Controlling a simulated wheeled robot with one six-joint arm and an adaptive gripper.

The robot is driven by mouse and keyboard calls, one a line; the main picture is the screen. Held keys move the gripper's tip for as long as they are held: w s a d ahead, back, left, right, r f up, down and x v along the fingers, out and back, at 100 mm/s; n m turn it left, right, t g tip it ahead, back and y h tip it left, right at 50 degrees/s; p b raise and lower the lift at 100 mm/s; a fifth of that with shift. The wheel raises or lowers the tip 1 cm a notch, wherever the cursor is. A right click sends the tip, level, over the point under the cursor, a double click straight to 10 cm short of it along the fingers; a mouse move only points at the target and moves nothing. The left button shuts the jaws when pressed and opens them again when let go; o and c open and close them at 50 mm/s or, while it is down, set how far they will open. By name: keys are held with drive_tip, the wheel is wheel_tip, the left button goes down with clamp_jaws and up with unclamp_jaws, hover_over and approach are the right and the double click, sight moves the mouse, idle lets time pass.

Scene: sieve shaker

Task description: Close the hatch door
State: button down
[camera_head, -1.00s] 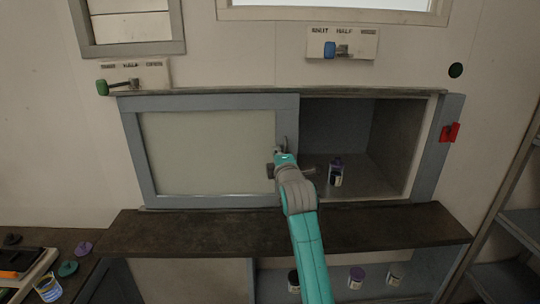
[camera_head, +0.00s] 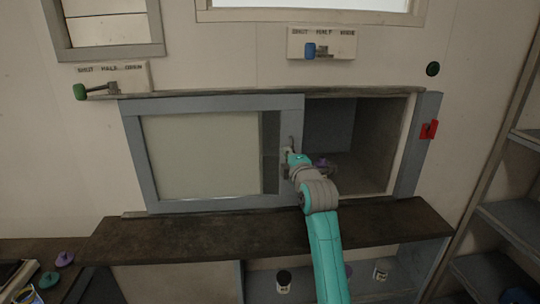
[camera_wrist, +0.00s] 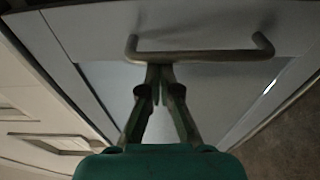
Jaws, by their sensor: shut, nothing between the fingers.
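The hatch door (camera_head: 133,160) is a sliding panel with a grey frame and a pale pane. It covers the left and middle of the hatch, and the opening (camera_head: 360,140) to its right is uncovered. A bar handle (camera_head: 291,143) is on the door's right stile. The wrist view shows this handle (camera_wrist: 200,56) as a bent metal bar across the grey door. My gripper (camera_head: 288,158) is at the handle, partly hidden by my wrist in the head view. In the wrist view its fingers (camera_wrist: 158,72) are together, empty, with tips at the bar; contact is unclear.
A purple-lidded jar (camera_head: 322,162) stands inside the opening, mostly hidden behind my arm. A dark ledge (camera_head: 200,240) runs below the hatch. A red piece (camera_head: 429,130) is on the right jamb. Shelves (camera_head: 510,220) stand at the right.

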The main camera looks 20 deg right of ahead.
drive_tip(key=s+d, duration=0.3)
drive_tip(key=d, duration=0.9)
drive_tip(key=s+d, duration=0.4)
drive_tip(key=d, duration=0.9)
drive_tip(key=s+d, duration=0.3)
drive_tip(key=d, duration=0.9)
drive_tip(key=shift+s+d, duration=0.2)
drive_tip(key=shift+s, duration=0.15)
drive_tip(key=shift+s+d, duration=0.1)
drive_tip(key=shift+r, duration=0.1)
drive_tip(key=w+a, duration=0.2)
drive_tip(key=a, duration=0.2)
drive_tip(key=s+a, duration=0.1)
drive_tip(key=s, duration=0.8)
drive_tip(key=shift+s+a, duration=0.35)
